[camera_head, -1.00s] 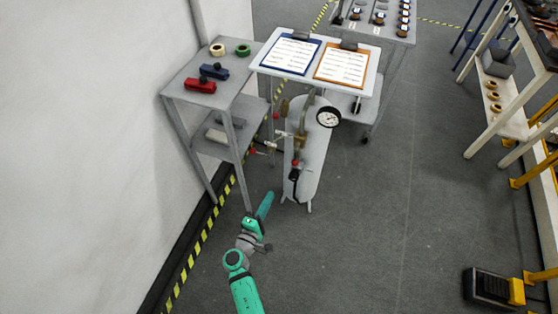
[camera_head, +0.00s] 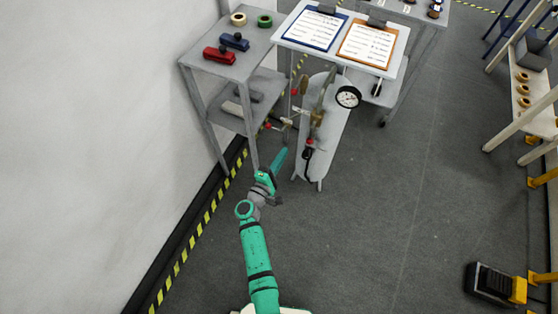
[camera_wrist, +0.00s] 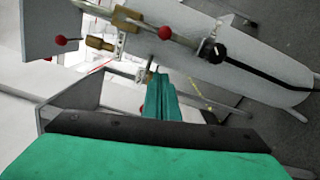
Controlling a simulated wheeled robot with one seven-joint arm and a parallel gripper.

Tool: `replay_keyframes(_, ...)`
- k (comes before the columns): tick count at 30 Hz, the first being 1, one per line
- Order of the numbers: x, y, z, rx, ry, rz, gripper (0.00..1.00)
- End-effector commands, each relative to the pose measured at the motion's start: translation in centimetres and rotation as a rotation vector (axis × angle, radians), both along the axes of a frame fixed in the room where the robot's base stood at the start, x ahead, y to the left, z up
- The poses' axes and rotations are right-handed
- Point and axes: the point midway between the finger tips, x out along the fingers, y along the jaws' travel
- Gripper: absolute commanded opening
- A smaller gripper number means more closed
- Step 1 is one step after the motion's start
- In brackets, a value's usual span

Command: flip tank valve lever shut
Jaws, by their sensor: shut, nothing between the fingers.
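The pale grey tank (camera_head: 322,150) stands on the floor with brass fittings (camera_head: 317,118) and a round white gauge (camera_head: 348,97). Several small red-ended parts show around the valves, one red knob (camera_head: 310,141) against the tank and another red knob (camera_head: 268,126) to its left. I cannot tell which is the valve lever. In the wrist view the tank (camera_wrist: 275,82) lies tilted, with a red ball (camera_wrist: 165,33) and a second red ball (camera_wrist: 61,40) on thin stems. My green gripper (camera_head: 282,155) is shut and empty, below left of the valves; its fingers (camera_wrist: 161,98) appear apart from the red balls.
A grey shelf unit (camera_head: 222,72) stands left of the tank. A white table (camera_head: 290,41) with two clipboards stands behind it, its edge near the tank top. A black hose hangs at the tank's front. Floor (camera_head: 390,200) to the right is clear.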

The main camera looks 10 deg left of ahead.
Motion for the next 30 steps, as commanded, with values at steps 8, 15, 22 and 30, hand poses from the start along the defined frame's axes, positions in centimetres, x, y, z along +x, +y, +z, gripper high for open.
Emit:
replay_keyframes(8, 4.9, -1.9, 0.1, 0.001, -0.001, -0.001, 0.00)
replay_keyframes(15, 4.6, -4.8, 0.6, 0.001, 0.000, 0.000, 0.00)
replay_keyframes(22, 4.5, -5.7, 0.8, 0.001, 0.001, 0.001, 0.00)
replay_keyframes(30, 4.5, -5.7, 0.8, 0.001, 0.000, 0.002, 0.00)
